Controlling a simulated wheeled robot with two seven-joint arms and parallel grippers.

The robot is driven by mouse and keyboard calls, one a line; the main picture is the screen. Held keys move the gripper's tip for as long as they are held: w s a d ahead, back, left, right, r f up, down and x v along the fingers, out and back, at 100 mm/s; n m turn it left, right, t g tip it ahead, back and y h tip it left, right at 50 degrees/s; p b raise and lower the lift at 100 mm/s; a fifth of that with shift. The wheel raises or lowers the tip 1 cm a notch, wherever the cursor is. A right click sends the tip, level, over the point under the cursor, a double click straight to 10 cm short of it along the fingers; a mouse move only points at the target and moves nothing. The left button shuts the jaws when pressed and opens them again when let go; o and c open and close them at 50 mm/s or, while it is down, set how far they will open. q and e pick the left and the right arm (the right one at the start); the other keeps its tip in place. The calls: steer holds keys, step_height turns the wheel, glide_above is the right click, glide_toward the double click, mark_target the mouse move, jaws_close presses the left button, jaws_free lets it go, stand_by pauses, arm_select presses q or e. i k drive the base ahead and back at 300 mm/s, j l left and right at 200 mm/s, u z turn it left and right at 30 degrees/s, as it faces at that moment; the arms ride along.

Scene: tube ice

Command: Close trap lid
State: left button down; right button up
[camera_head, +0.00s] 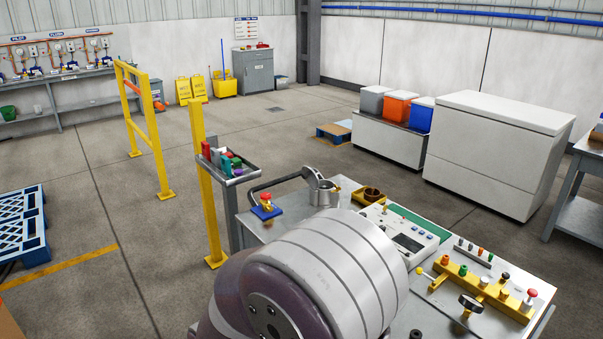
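A small metal cylindrical vessel (325,194) stands at the back of the metal worktable (262,229). A round metal piece, which looks like a raised lid (313,176), tilts up at its left side. A dark curved hose or handle (278,183) runs left from it. I cannot tell for sure that this is the trap. A large purple and grey-white link of my own arm fills the lower middle and hides much of the worktable. Neither of my grippers shows in this view.
A tray of coloured items (242,177) and a yellow post (205,190) stand beyond the left edge.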

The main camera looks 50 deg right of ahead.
mark_target(312, 178)
steer(key=i+z, duration=0.85)
steer(key=i+j+z, duration=0.2)
steer(key=z, duration=0.2)
steer(key=i+z, duration=0.2)
steer(key=z, duration=0.25)
steer(key=i+z, duration=0.15)
steer(key=z, duration=0.3)
steer(key=i+z, duration=0.2)
steer(key=z, duration=0.25)
steer(key=i+j+z, duration=0.15)
steer(key=z, duration=0.25)
steer(key=i+j+z, duration=0.15)
steer(key=z, duration=0.3)
